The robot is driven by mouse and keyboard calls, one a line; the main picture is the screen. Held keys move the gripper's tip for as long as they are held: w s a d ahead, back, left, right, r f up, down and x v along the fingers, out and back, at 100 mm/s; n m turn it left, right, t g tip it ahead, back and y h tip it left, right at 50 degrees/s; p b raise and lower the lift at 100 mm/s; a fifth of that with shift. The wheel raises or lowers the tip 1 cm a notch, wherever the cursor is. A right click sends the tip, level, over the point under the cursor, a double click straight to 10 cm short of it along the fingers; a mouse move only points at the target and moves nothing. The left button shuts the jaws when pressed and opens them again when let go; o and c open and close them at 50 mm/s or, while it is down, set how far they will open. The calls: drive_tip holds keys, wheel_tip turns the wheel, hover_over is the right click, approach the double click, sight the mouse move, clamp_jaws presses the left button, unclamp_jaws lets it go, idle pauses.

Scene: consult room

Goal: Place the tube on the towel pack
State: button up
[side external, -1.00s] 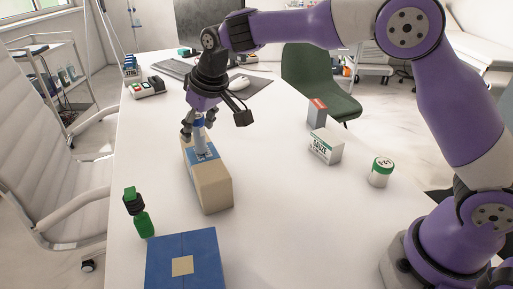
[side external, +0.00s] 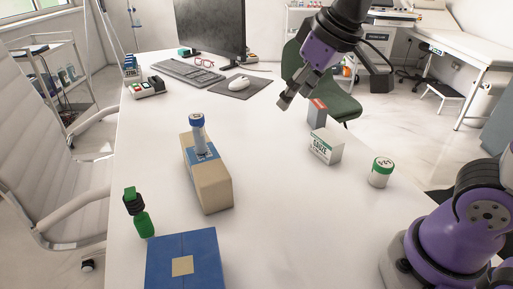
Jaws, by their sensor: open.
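The tube (side external: 199,138), pale with a blue cap, stands about upright on top of a long tan pack with a blue label, which looks like the towel pack (side external: 213,189). Its base rests over the label near the pack's far end. My gripper (side external: 287,101) is open and empty, raised above the desk to the right of the tube and well apart from it. The fingers are seen partly from the side.
A green bottle (side external: 141,219) and a blue box (side external: 185,262) are at the front left. A gauze box (side external: 326,147), a white jar with a green lid (side external: 380,172) and a grey box with a red top (side external: 317,112) stand right. Keyboard (side external: 186,73), mouse (side external: 238,82) and monitor (side external: 208,28) are behind.

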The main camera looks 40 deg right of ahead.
drive_tip(key=s+d+f, duration=0.2)
drive_tip(key=s+f, duration=0.3)
drive_tip(key=s, duration=0.3)
drive_tip(key=shift+s+d+f+m, duration=0.2)
drive_tip(key=shift+d+f+m, duration=0.1)
drive_tip(key=shift+m, duration=0.1)
